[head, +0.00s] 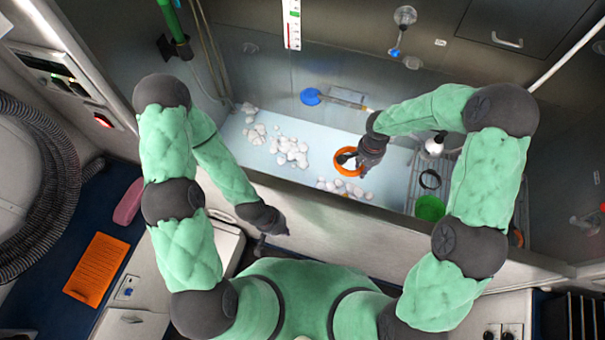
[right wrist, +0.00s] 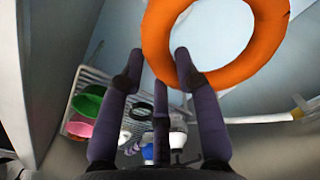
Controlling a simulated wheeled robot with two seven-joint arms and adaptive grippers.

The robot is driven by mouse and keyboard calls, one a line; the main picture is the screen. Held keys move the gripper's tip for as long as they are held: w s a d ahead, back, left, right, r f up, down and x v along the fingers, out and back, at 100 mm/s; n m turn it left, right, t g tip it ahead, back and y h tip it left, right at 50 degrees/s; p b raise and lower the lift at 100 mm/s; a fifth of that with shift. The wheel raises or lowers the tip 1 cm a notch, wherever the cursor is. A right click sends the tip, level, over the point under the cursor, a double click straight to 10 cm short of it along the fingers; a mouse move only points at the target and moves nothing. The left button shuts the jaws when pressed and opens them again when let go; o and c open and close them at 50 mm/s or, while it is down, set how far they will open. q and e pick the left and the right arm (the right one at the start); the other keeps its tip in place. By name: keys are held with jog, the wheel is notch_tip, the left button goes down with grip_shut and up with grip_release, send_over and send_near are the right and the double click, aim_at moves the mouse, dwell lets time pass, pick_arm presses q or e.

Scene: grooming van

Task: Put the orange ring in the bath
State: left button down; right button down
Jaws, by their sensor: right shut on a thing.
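The orange ring (head: 346,172) is held by my right gripper (head: 350,158) over the pale floor of the bath (head: 395,165). In the right wrist view the ring (right wrist: 268,40) fills the top, with the fingers (right wrist: 158,75) at its near edge. A finger covers part of the rim, and I cannot tell whether the ring touches the bath floor. My left gripper (head: 263,243) is outside the bath, in front of its wall, away from the ring. Its fingers are too dark and small to read.
White foam clumps (head: 290,150) lie on the bath floor near the ring. At the right, a rack (head: 405,190) holds a green bowl (head: 430,208), a black ring (head: 430,180) and a white bottle (head: 434,147).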

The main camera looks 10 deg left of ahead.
notch_tip(320, 180, down, 21)
jog(key=b, duration=2.3)
send_over(355, 180)
jog(key=f, duration=0.9)
jog(key=shift+s+a, duration=0.1)
jog(key=shift+s, duration=0.15)
jog(key=shift+w+f+b, duration=0.25)
jog(key=shift+f+b, duration=0.15)
jog(key=shift+f, duration=0.1)
jog(key=shift+f+b, duration=0.65)
jog(key=shift+f, duration=0.7)
jog(key=shift+f, duration=0.2)
jog(key=c, duration=0.9)
grip_release()
